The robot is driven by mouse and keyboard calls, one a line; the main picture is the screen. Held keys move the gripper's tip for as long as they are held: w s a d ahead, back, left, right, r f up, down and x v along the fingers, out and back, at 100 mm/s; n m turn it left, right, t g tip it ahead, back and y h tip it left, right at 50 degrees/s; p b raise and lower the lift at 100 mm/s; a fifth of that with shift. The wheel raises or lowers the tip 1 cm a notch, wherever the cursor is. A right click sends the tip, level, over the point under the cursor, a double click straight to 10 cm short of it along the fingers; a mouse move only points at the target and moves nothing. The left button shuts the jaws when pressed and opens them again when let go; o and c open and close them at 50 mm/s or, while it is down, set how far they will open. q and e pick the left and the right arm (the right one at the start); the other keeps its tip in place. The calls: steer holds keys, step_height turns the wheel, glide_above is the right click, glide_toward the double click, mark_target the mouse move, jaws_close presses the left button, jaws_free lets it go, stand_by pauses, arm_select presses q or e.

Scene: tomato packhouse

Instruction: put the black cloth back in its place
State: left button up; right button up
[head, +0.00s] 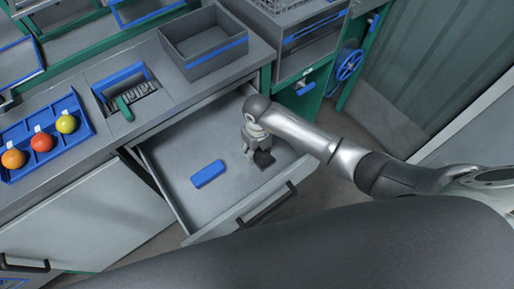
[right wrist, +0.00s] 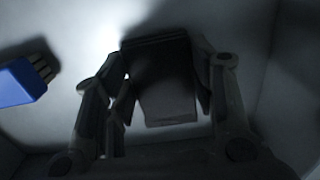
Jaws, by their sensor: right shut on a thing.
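The black cloth (right wrist: 168,90) is a dark folded piece between the fingers of my right gripper (right wrist: 160,100) in the right wrist view. In the head view the right gripper (head: 256,150) reaches down into the open drawer (head: 222,205), towards its right side. The dark cloth (head: 264,159) shows just below the fingers, low over the drawer floor. I cannot tell whether it touches the floor. The gripper is shut on the cloth. My left gripper is not in view.
A blue brush-like block (head: 208,174) lies in the drawer, left of the gripper; its bristles show in the right wrist view (right wrist: 25,82). On the counter above stand a grey bin (head: 203,45) and a blue tray (head: 88,127) with tomatoes. The drawer's front wall and handle (head: 267,208) are near.

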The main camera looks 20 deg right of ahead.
steer(key=shift+f, duration=0.35)
steer(key=o, duration=1)
steer(key=c, duration=0.3)
steer(key=shift+c, duration=0.2)
steer(key=shift+r+p, duration=2.7)
steer(key=shift+r, duration=0.8)
